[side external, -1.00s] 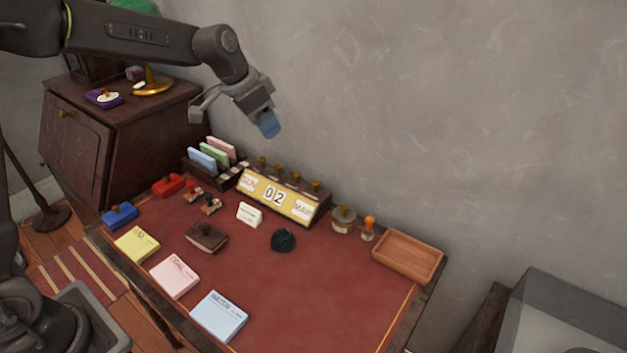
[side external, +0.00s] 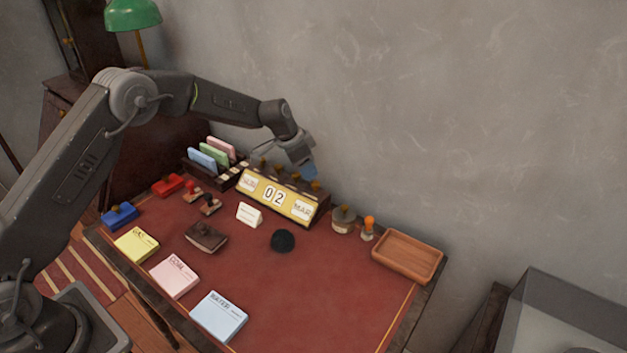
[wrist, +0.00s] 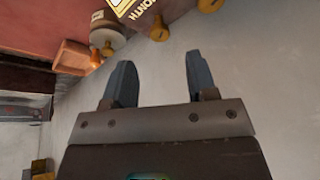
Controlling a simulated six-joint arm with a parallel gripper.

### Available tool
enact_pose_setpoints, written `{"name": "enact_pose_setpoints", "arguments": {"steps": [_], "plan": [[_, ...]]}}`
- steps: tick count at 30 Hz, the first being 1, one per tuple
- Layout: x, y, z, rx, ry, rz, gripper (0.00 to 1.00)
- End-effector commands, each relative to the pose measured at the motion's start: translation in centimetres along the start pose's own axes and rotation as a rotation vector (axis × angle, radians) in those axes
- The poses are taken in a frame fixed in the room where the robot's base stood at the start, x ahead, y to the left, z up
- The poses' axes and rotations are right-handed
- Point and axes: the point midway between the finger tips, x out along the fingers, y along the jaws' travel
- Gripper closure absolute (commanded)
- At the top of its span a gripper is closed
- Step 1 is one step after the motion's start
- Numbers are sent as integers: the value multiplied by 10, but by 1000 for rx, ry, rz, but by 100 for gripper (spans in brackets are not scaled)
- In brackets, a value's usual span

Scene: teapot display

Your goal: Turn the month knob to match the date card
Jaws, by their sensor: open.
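The yellow-fronted desk calendar (side external: 270,208) stands at the back of the desk. Its middle shows 02, its right panel looks like MAR, and its left panel is too small to read surely. Brass knobs line its top; the rightmost knob (side external: 316,186) is visible. A small white date card (side external: 249,214) stands before the calendar, its text illegible. My gripper (side external: 309,172) is just above and behind the calendar's right end. In the wrist view my gripper (wrist: 160,75) is open and empty, with a brass knob (wrist: 159,29) beyond the fingertips, beside lettering reading about MONTH.
A round lidded pot (side external: 343,219), an orange-handled stamp (side external: 367,228) and a wooden tray (side external: 408,256) are right of the calendar. A card rack (side external: 207,160) is left. A dark round object (side external: 283,240) lies in front. The wall is close behind; the desk's front right is clear.

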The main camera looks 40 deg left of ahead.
Motion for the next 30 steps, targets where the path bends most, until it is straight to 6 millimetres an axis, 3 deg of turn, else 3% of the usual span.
{"name": "enact_pose_setpoints", "arguments": {"steps": [3,9,22,30], "plan": [[25,1,0,0,-2,3,48],[51,0,0,0,-1,0,48],[61,0,0,0,0,0,48],[60,0,0,0,0,0,73]]}}
